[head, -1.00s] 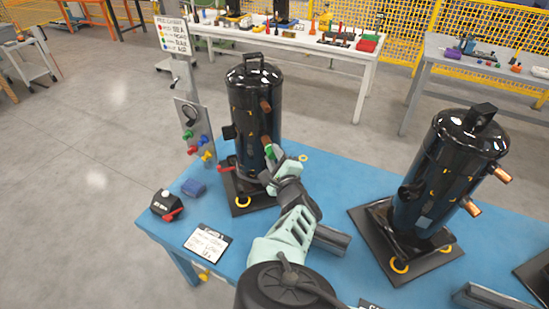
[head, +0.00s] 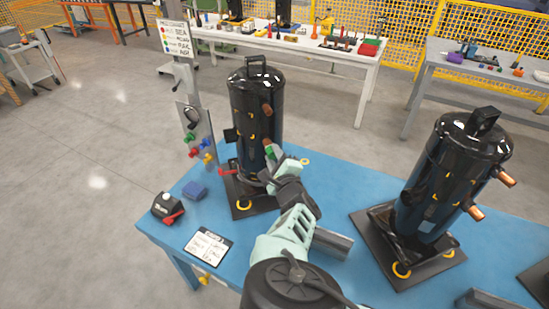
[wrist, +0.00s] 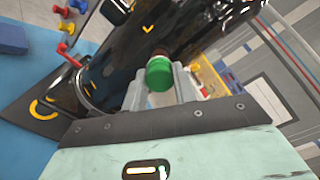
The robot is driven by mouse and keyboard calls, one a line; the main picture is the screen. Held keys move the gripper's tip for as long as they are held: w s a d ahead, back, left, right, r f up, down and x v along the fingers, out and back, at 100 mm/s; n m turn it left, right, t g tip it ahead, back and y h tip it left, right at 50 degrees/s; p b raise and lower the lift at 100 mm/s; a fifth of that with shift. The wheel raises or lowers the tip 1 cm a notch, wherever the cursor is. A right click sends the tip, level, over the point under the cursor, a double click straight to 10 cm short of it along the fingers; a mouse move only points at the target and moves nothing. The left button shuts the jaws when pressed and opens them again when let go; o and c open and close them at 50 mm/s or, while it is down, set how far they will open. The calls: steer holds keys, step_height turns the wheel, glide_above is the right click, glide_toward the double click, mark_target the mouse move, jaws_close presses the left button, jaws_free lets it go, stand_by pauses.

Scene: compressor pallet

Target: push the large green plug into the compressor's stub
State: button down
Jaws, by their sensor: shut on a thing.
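The black compressor (head: 256,100) stands upright on its dark base plate at the left of the blue table. It has an upper copper stub (head: 267,110) and a lower stub on its right side. My gripper (head: 274,157) is at the lower stub, shut on the large green plug (head: 269,152). In the wrist view the green plug (wrist: 159,75) sits between the two grey fingers. The reddish lower stub (wrist: 160,53) shows directly behind the plug, in line with it. The plug hides the joint, so I cannot tell how deep it sits.
A second compressor (head: 450,175) stands to the right on the blue table (head: 325,181). A panel with coloured plugs (head: 196,140) stands left of the first compressor. A black box with a red lever (head: 166,207), a blue block (head: 194,190) and a printed card (head: 208,246) lie front left.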

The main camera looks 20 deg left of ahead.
steer(key=shift+w+a, duration=0.1)
steer(key=shift+w, duration=0.05)
steer(key=c, duration=1)
jaws_free()
steer(key=shift+c, duration=0.2)
